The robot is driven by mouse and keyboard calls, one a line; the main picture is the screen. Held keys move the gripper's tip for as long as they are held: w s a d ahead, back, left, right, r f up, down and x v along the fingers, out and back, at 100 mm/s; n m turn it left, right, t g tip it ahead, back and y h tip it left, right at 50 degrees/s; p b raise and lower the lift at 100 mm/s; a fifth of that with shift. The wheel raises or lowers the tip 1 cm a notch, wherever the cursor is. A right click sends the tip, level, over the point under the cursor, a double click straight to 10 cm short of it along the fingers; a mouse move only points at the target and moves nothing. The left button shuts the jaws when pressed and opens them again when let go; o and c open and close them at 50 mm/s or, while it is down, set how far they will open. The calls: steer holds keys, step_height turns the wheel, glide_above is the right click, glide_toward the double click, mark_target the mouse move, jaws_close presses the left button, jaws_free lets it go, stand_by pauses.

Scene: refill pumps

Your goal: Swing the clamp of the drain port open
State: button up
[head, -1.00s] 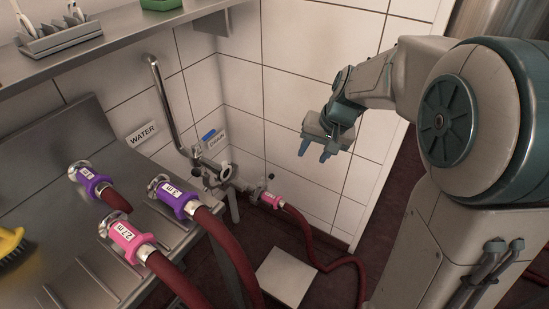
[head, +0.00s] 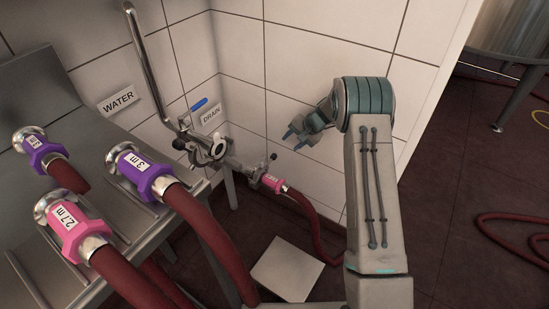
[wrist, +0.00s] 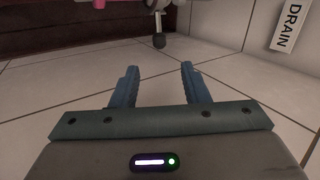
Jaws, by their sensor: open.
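Purple and pink hose ends (head: 143,172) lie on the steel bench (head: 118,218) at left. A red hose (head: 318,222) runs from the pink coupling to the floor. A white square plate (head: 287,269) lies below. A wall edge (head: 425,120) stands right of my arm.

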mark_target(274, 157)
steer(key=b+x, duration=0.2)
steer(key=x, duration=1.1)
steer(key=shift+w+a+f+b, duration=0.1)
steer(key=shift+f+b, duration=0.15)
steer(key=shift+b, duration=0.15)
jaws_close()
